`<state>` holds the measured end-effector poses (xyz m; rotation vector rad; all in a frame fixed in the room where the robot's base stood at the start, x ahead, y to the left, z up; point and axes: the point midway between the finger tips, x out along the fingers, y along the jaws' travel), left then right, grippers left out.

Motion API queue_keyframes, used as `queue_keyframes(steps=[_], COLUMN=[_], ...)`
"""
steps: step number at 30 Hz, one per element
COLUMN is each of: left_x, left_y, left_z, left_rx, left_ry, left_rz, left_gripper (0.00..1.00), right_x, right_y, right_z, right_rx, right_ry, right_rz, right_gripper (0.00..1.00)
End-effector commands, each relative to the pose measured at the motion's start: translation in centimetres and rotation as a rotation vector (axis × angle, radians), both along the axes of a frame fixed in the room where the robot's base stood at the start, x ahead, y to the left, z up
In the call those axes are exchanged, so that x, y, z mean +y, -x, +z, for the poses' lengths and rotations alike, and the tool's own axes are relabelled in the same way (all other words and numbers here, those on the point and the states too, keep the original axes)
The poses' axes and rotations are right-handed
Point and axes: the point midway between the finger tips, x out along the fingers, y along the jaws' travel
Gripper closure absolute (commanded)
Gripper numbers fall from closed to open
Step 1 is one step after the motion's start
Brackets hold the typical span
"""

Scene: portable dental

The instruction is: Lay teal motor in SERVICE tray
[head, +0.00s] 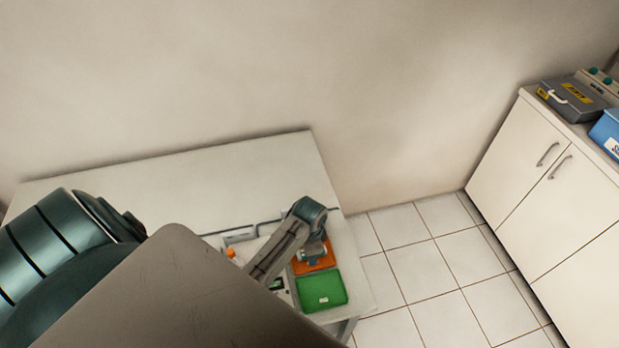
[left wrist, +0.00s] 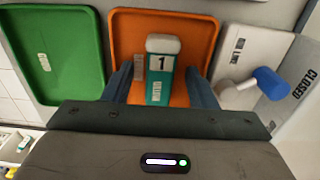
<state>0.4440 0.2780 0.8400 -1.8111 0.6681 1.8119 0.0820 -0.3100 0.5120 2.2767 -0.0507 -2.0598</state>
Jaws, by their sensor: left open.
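The teal motor (left wrist: 160,88), with a white rounded end, a "1" plate and a pale label, is at the orange tray (left wrist: 203,20) in the left wrist view. My left gripper (left wrist: 160,72) is open, with one dark finger on each side of the motor; I cannot tell whether they touch it. The green tray (left wrist: 62,30) lies beside the orange one and holds only a small pale label. In the head view the orange tray (head: 326,265) and green tray (head: 313,287) are at the table's right end. The tray wording is too small to read. My right gripper is not in view.
A blue-and-white part (left wrist: 268,82) lies on a pale panel marked "CLOSED" (left wrist: 304,86). The white table (head: 170,185) is clear at the back. A grey case (head: 573,100) and blue box (head: 607,132) stand on a cabinet at right.

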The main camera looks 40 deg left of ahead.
Motion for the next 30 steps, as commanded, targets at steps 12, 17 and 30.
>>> queue_keyframes(steps=[12,17,30], left_x=[0.0,0.0,0.0], left_y=[-0.1,-0.1,0.0], left_z=[5.7,8.6,10.8], left_rx=[-0.006,-0.005,0.0], left_ry=[0.0,-0.001,0.0], left_rz=[0.0,-0.001,0.0], left_gripper=[0.48,0.48,0.48], right_x=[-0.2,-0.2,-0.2], right_y=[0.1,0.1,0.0], right_z=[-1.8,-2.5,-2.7], right_rx=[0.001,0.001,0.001], right_ry=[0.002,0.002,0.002], right_rz=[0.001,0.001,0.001], right_gripper=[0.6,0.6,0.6])
